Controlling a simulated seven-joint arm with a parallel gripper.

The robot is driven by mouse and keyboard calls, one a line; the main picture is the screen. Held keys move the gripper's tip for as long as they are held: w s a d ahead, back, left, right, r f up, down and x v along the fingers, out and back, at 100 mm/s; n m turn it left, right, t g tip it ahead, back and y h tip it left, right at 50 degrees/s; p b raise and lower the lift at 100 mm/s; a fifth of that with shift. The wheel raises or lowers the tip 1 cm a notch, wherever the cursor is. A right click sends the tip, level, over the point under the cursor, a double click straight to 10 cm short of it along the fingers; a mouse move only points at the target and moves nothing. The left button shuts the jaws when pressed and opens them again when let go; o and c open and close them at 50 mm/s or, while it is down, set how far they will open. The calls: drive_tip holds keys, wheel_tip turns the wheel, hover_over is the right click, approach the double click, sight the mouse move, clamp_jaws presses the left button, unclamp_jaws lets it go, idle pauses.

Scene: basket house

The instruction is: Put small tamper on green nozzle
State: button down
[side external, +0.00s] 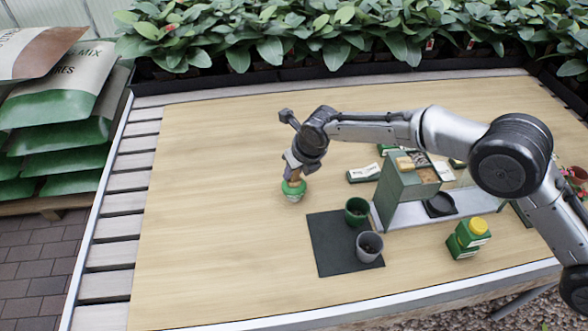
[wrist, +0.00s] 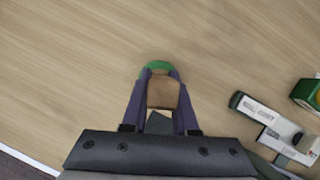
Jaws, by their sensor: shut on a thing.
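My gripper (side external: 292,178) points down over the bare left-middle of the table. In the wrist view its purple fingers (wrist: 161,82) are shut on a brown, wooden-looking block, which I take as the small tamper (wrist: 163,95). The green nozzle (side external: 294,188) is the round green piece with a paler lower part, directly below the fingertips. Its green rim (wrist: 154,66) shows just beyond the fingertips in the wrist view. The tamper's lower end is hidden, so I cannot tell whether it touches the nozzle.
A dark mat (side external: 328,256) carries a green pot (side external: 356,206) and a grey pot (side external: 369,250) to the right. Beyond are a green stand (side external: 398,188), a yellow-capped container (side external: 468,240) and a seed packet (side external: 364,173). The table's left side is clear.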

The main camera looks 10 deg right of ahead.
drive_tip(key=c, duration=0.7)
unclamp_jaws()
drive_tip(key=shift+f, duration=0.1)
drive_tip(key=v, duration=1.2)
